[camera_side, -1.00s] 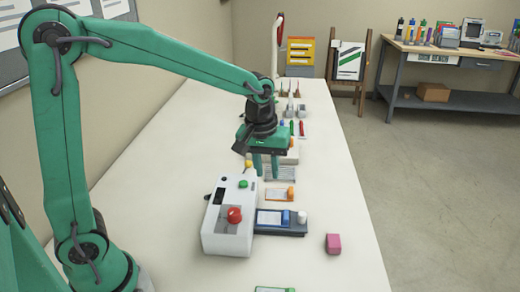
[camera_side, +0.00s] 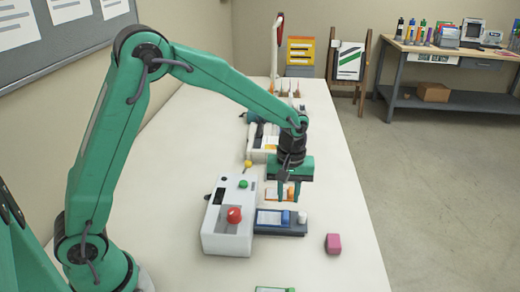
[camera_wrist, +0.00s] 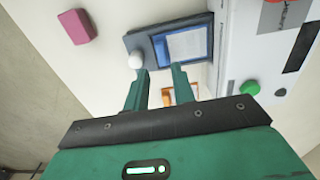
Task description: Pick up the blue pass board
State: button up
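The blue pass board (camera_side: 269,217), a pale card with a blue border, lies in a dark slate tray (camera_side: 263,230) at the right side of the white machine. A blue knob (camera_side: 286,217) stands at its right end. The wrist view also shows the board (camera_wrist: 185,43) and the dark tray (camera_wrist: 147,47). My gripper (camera_side: 290,199) points down above and just behind the board's knob end. Its fingers (camera_wrist: 159,71) are apart with nothing held between them.
The white machine (camera_side: 222,241) with a red button (camera_side: 234,215) stands left of the tray. A white knob (camera_side: 302,218) rises at the tray's right end. A pink block (camera_side: 333,243) lies to the right. An orange board (camera_wrist: 181,94) is partly hidden behind my fingers.

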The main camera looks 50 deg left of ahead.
aim_at(286, 214)
jog(key=shift+a+f, duration=0.1)
jog(key=shift+f, duration=3.1)
grip_shut()
